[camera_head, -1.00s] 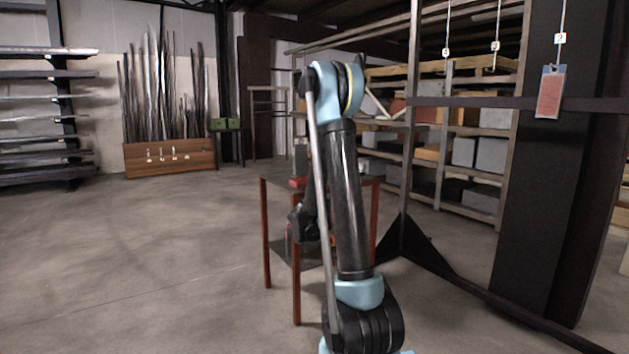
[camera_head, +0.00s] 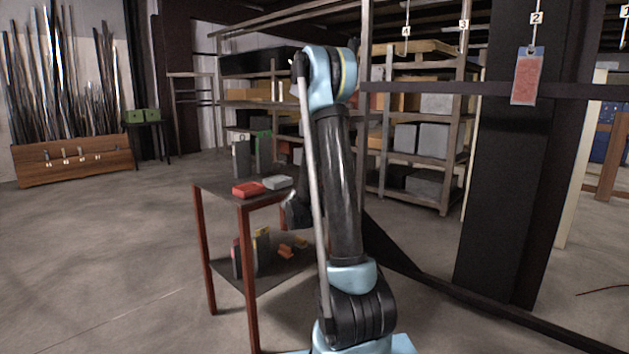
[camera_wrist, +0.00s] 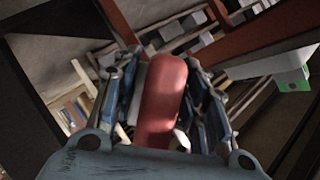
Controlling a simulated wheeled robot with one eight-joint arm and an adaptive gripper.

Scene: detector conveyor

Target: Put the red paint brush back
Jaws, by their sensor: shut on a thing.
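In the wrist view my gripper (camera_wrist: 163,72) is shut on a red, rounded, elongated thing, which looks like the red paint brush (camera_wrist: 162,100). A pale grey strip shows along its left side, and the blue-grey fingers flank it on both sides. Its lower end is hidden by the gripper body. In the head view my arm stands upright in front of the right part of a dark table with red-brown legs (camera_head: 249,272). The gripper's fingers and the brush cannot be made out there.
A red block (camera_head: 248,190) and a grey block (camera_head: 278,183) lie on the table, with upright dark pieces behind. Its lower shelf holds small items.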

